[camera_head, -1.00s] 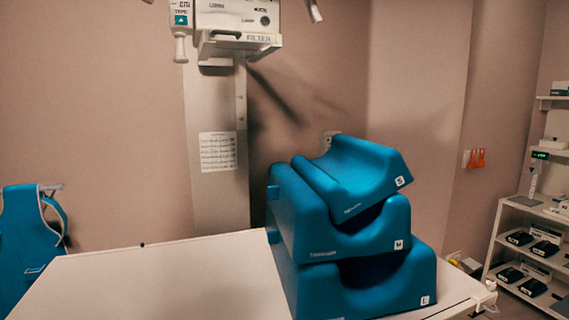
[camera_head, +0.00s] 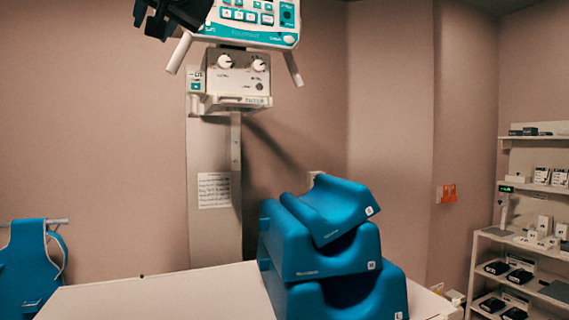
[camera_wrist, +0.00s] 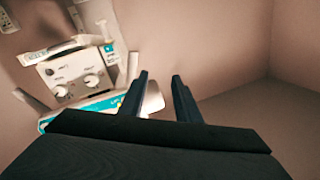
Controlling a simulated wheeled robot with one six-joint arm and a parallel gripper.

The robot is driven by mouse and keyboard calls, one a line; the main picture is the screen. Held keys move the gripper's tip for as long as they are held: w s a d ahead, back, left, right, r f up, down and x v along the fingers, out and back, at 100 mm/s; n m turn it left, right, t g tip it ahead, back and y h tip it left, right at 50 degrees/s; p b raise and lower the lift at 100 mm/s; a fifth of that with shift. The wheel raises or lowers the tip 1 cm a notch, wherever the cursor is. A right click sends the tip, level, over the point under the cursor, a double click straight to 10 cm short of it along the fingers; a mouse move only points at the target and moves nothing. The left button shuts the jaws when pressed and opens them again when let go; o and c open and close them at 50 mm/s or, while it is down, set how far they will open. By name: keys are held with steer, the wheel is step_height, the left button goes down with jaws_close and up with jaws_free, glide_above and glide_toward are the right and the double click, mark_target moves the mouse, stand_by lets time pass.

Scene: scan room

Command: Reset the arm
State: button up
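My gripper shows in the wrist view (camera_wrist: 160,75) with its two dark fingers apart and nothing between them. In the head view a dark part of my arm's end (camera_head: 172,14) shows at the top edge, in front of the upper part of the wall unit. The wall unit (camera_head: 237,78) has a white box with knobs and a teal control panel (camera_head: 245,16) above it. In the wrist view the unit (camera_wrist: 82,75) appears turned, left of my fingers. The rest of my arm is out of the head view.
A white table (camera_head: 165,297) spans the front. Blue stacked cushions (camera_head: 318,245) stand on its right part. A blue apron (camera_head: 30,268) hangs at the left. Shelves (camera_head: 525,240) with boxes and small devices stand at the right. The table's left part is clear.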

steer(key=w+d+f+g+h, duration=0.15)
steer(key=w+d+f, duration=0.25)
steer(key=f, duration=0.4)
steer(key=w+d+f+h, duration=0.2)
steer(key=w+d+f, duration=0.1)
steer(key=f, duration=0.4)
steer(key=w+d+f+g+h, duration=0.15)
steer(key=w+d+f, duration=0.25)
steer(key=f, duration=0.4)
steer(key=d+f+m+g+h, duration=0.1)
steer(key=d+f+h, duration=0.1)
steer(key=d+f, duration=0.55)
steer(key=d+f+g+h, duration=0.15)
steer(key=d+f, duration=0.35)
steer(key=f, duration=0.6)
steer(key=s+d+f+g+h, duration=0.15)
steer(key=s+d+f, duration=0.25)
steer(key=d+f, duration=0.4)
steer(key=s+d+f+g, duration=0.3)
steer(key=s+d+f, duration=0.15)
steer(key=f, duration=0.45)
steer(key=s+d+f+g, duration=0.1)
steer(key=s+d+f, duration=0.3)
steer(key=s+f, duration=0.1)
steer(key=s+d+f+m+g, duration=0.1)
steer(key=s+d+f+g, duration=0.1)
steer(key=s+f, duration=0.3)
steer(key=s+d, duration=0.1)
steer(key=s, duration=0.2)
steer(key=shift+d+f, duration=0.4)
